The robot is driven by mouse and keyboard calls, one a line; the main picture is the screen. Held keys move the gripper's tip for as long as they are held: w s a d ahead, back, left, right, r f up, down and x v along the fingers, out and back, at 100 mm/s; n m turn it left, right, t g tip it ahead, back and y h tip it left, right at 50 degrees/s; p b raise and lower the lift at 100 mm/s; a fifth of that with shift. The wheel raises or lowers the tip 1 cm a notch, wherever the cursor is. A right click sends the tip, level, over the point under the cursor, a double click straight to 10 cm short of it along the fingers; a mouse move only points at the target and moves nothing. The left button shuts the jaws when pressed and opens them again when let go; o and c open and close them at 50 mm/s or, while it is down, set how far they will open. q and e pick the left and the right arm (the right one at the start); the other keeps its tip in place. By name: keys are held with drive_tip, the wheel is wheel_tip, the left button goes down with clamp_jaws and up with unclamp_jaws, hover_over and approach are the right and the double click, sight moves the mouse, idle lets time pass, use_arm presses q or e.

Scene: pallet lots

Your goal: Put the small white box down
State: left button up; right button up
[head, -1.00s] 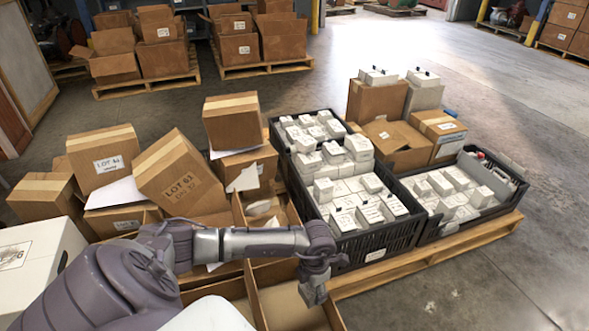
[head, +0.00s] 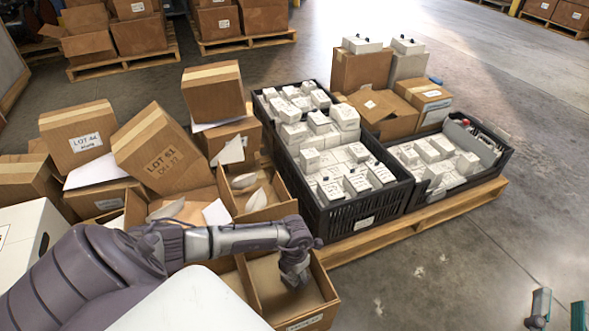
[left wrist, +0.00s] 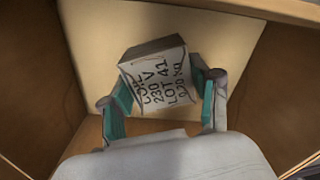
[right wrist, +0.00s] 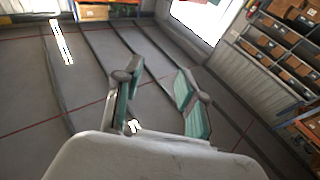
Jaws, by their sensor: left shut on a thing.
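The small white box (left wrist: 155,82), printed with black text including "230 V" and "LOT 41", is between the teal-padded fingers of my left gripper (left wrist: 162,92). In the head view my left gripper (head: 294,278) points down into a compartment of the open divided carton (head: 312,318). The box is hidden there. In the left wrist view, cardboard walls and a pale carton floor surround the box. I cannot tell whether it touches the floor. My right gripper (right wrist: 158,100) is open and empty; its fingertips also show at the head view's lower right (head: 560,311).
Two black crates (head: 385,203) of white boxes stand on a pallet (head: 355,248) right of the carton. Closed brown boxes (head: 158,150) are stacked at the left. A white box (head: 25,240) stands far left. Floor at the right is clear.

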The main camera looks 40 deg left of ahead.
use_arm(q)
drive_tip(key=shift+f, duration=1)
use_arm(e)
drive_tip(key=r+t, duration=0.1)
drive_tip(key=s+r+t+y, duration=0.1)
drive_tip(key=r, duration=0.1)
drive_tip(key=shift+s+a+r, duration=0.1)
use_arm(q)
drive_tip(key=shift+f+b, duration=0.15)
drive_tip(key=shift+b, duration=0.2)
drive_tip(key=o, duration=1.4)
drive_tip(key=shift+o, duration=0.2)
use_arm(e)
drive_tip(key=shift+s+r+t, duration=0.15)
drive_tip(key=shift+r+t, duration=0.15)
